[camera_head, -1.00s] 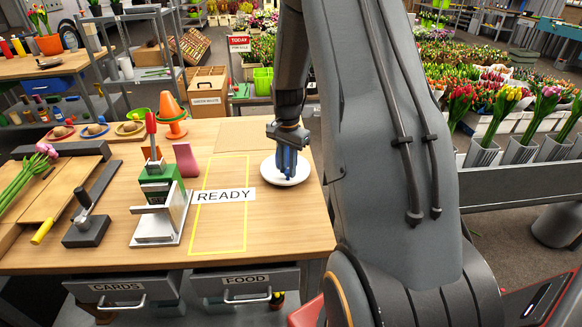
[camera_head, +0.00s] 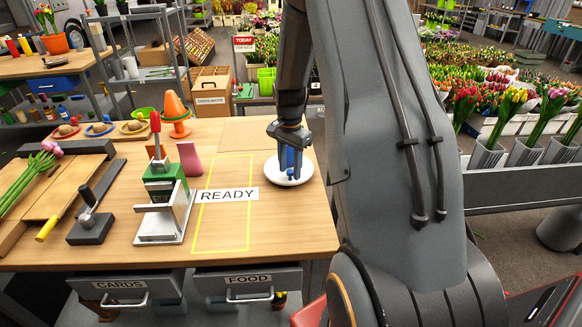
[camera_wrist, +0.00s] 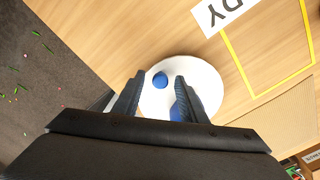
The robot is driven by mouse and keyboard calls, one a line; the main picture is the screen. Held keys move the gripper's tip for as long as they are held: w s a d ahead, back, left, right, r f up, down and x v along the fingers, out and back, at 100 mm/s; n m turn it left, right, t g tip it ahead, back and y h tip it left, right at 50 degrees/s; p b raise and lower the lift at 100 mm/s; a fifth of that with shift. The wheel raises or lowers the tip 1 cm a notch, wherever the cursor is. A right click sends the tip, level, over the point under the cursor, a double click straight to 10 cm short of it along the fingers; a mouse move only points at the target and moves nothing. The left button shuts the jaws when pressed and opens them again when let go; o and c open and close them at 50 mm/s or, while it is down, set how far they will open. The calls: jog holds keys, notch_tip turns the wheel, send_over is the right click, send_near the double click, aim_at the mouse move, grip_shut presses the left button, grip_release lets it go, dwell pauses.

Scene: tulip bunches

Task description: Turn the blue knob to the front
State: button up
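The blue knob (camera_wrist: 160,80) sits on a round white disc (camera_wrist: 211,92) on the wooden table. In the wrist view its round blue end shows just beyond my fingertips, and another bit of blue shows by the right finger. My gripper (camera_wrist: 160,92) points down over the disc, with its two dark fingers apart, one on each side of the knob. I cannot tell whether either finger touches it. In the head view my gripper (camera_head: 290,172) stands over the white disc (camera_head: 303,176), and the knob is mostly hidden between the fingers.
A yellow outlined area with a READY label (camera_head: 228,195) lies left of the disc. A green and grey press with a red handle (camera_head: 163,205) and a pink block (camera_head: 189,159) stand further left. The table's right edge is close to the disc.

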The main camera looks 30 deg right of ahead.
jog(key=shift+r, duration=0.1)
jog(key=shift+r, duration=0.3)
jog(key=shift+r+b, duration=1.05)
jog(key=shift+r, duration=2.45)
jog(key=s+a+r+n+t, duration=0.1)
jog(key=s+a+n, duration=1.3)
jog(key=s+a, duration=0.5)
jog(key=shift+a+n, duration=0.3)
jog(key=shift+s, duration=0.1)
